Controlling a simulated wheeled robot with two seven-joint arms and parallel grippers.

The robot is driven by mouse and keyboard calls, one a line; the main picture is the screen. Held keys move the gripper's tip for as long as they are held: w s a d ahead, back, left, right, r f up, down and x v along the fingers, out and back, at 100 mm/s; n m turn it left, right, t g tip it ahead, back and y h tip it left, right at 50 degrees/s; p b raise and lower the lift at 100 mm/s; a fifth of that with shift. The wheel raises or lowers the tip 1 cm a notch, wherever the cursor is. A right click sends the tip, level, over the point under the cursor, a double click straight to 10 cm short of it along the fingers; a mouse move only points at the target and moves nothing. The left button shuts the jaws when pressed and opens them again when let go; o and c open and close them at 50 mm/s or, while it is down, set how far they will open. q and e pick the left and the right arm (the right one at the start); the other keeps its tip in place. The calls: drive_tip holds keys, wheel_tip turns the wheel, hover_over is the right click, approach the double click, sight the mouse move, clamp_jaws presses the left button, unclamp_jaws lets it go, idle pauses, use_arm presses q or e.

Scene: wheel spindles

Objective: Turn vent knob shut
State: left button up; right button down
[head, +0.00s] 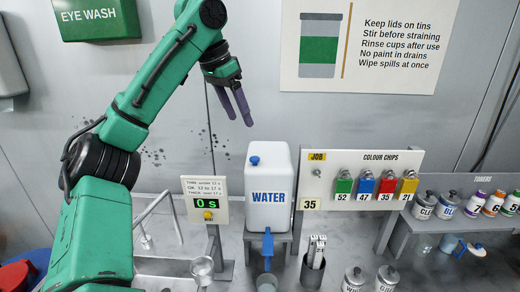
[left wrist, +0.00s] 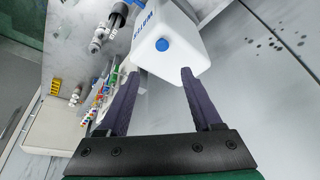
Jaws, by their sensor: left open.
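The white water container (head: 268,195) stands on a grey stand, with a blue vent knob (head: 254,160) on its top and a blue tap (head: 267,248) low at its front. My left gripper (head: 239,104) is open and empty, above the container and apart from the knob. In the left wrist view the knob (left wrist: 162,44) shows beyond the two spread fingertips (left wrist: 160,72), roughly centred between them, on the container's top (left wrist: 178,62). Whether the knob is turned open or shut cannot be told. My right gripper is not in view.
A cup (head: 267,283) sits below the tap. A timer (head: 208,205) reading 0 s stands left of the container, and a colour-chip board (head: 330,165) with small coloured locks stands right. Toner jars (head: 447,205) sit on a shelf at the far right.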

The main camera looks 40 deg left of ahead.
use_arm(q)
drive_tip(key=s+f, duration=0.2)
approach(254, 158)
drive_tip(key=shift+w+d+f, duration=0.1)
drive_tip(key=shift+w+f, duration=0.6)
drive_tip(key=shift+f, duration=0.25)
drive_tip(key=x, duration=0.5)
drive_tip(key=shift+s+f, duration=0.15)
drive_tip(key=shift+s, duration=0.25)
drive_tip(key=shift+w+f, duration=0.2)
drive_tip(key=shift+w, duration=0.05)
clamp_jaws()
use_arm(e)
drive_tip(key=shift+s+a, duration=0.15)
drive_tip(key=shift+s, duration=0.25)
